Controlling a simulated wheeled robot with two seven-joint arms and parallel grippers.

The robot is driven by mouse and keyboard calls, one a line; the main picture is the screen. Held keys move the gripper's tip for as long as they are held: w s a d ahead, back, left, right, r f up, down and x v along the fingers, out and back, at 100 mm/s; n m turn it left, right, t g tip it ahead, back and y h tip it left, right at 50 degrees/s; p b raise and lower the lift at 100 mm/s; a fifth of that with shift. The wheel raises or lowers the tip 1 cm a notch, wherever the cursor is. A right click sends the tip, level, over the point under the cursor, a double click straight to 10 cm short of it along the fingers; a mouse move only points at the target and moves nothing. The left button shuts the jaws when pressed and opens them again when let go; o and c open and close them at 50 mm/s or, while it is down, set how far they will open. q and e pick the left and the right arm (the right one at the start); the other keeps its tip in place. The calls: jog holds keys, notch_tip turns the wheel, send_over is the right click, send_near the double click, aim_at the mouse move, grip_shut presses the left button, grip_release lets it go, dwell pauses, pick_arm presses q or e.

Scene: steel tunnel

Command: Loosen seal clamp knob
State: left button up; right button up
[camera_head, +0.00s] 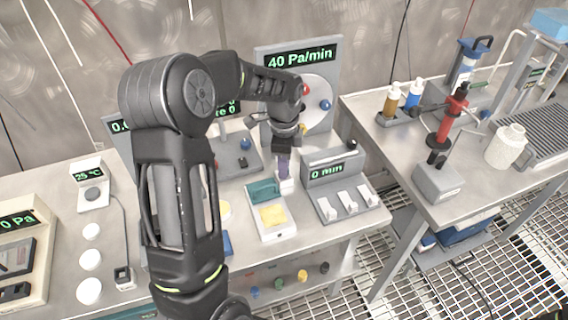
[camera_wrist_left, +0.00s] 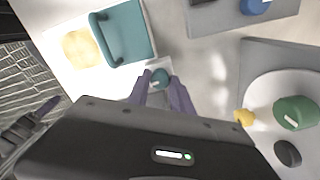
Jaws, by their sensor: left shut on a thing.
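In the head view my left gripper (camera_head: 284,170) reaches down to the fixture, right of the teal clamp (camera_head: 263,190), and hides the knob. A yellow pad (camera_head: 273,215) lies in front of the clamp. What seems to be my right gripper (camera_wrist_left: 47,108) shows at the left edge of the wrist view.
A panel reading 40 Pa/min (camera_head: 300,58) stands behind, with coloured knobs on a disc. A 0 min unit with white switches (camera_head: 345,195) stands close on the right. Several white discs (camera_head: 90,260) lie at the left. A second bench (camera_head: 440,110) holds bottles and a red tool.

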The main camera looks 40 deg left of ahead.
pick_arm(q)
grip_shut()
